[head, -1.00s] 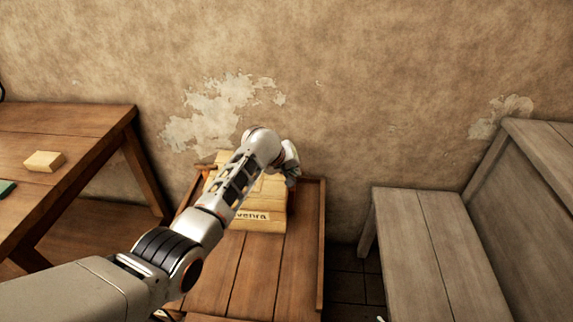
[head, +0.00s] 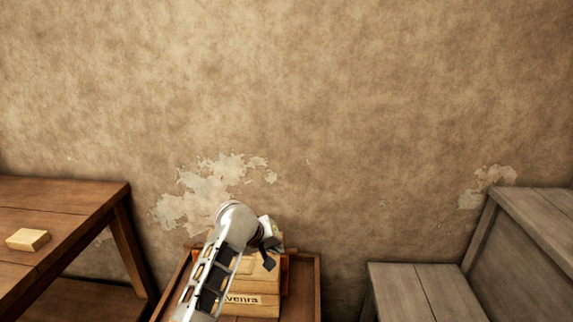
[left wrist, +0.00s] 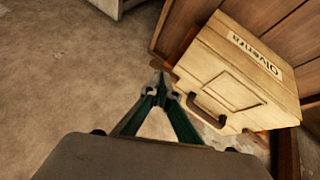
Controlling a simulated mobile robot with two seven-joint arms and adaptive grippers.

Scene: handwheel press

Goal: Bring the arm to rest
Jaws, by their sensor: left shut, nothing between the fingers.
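My left arm comes up from the bottom of the head view, with its bent wrist above a wooden case. My left gripper (head: 268,258) is partly hidden by the wrist there. In the left wrist view its two green fingers (left wrist: 160,88) meet at the tips, shut and empty. They point at bare floor beside the case and look clear of it, though depth is hard to judge. My right gripper is not in view.
The pale labelled case (head: 258,287), with its handle in the left wrist view (left wrist: 207,112), is on a rimmed wooden stand (head: 318,288). A brown table (head: 70,195) with a yellowish block (head: 28,239) is left. A grey bench (head: 420,285) is right. A stained wall stands behind.

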